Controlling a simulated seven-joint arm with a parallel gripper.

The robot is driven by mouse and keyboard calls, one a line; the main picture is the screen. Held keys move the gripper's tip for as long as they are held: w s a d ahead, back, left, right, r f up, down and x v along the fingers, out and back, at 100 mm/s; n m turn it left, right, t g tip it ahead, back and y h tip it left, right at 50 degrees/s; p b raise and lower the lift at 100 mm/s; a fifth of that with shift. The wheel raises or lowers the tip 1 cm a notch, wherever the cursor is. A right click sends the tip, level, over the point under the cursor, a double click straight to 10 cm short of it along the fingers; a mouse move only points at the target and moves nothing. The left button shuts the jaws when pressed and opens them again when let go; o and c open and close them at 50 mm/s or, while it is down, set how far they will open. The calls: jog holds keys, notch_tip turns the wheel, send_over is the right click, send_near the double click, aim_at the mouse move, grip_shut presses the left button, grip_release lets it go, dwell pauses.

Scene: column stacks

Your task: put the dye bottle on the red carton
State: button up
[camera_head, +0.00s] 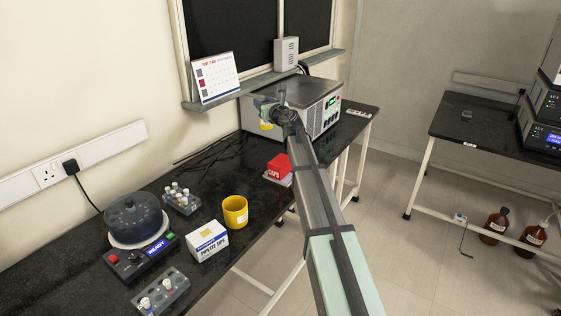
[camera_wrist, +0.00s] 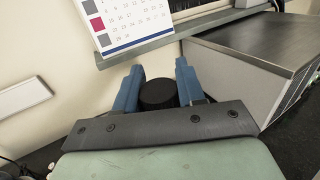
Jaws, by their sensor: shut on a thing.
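The red carton (camera_head: 279,164), marked CAPS, lies on the black bench near its front edge, with something white under it. My gripper (camera_head: 262,106) is up in the air beyond the carton, in front of the grey instrument. Its blue fingers (camera_wrist: 158,88) are shut on the dye bottle, whose round black cap (camera_wrist: 158,95) shows between them in the wrist view. In the head view a small yellow part of the bottle (camera_head: 266,125) shows below the fingers. The rest of the bottle is hidden by the gripper.
The grey instrument box (camera_head: 312,108) stands behind my gripper, below a shelf with a calendar (camera_head: 215,77). A yellow cup (camera_head: 235,211), a pipette tips box (camera_head: 208,241), vial racks (camera_head: 181,199) and a centrifuge (camera_head: 134,219) stand nearer. Bench left of the carton is mostly clear.

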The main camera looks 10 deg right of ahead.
jog(key=d+h, duration=0.1)
jog(key=d, duration=0.5)
jog(key=shift+m, duration=0.4)
jog(key=shift+a+f, duration=0.2)
jog(key=shift+f, duration=7.3)
jog(key=shift+f, duration=0.1)
jog(key=o, duration=1.2)
jog(key=shift+c, duration=0.2)
jog(key=v, duration=1.2)
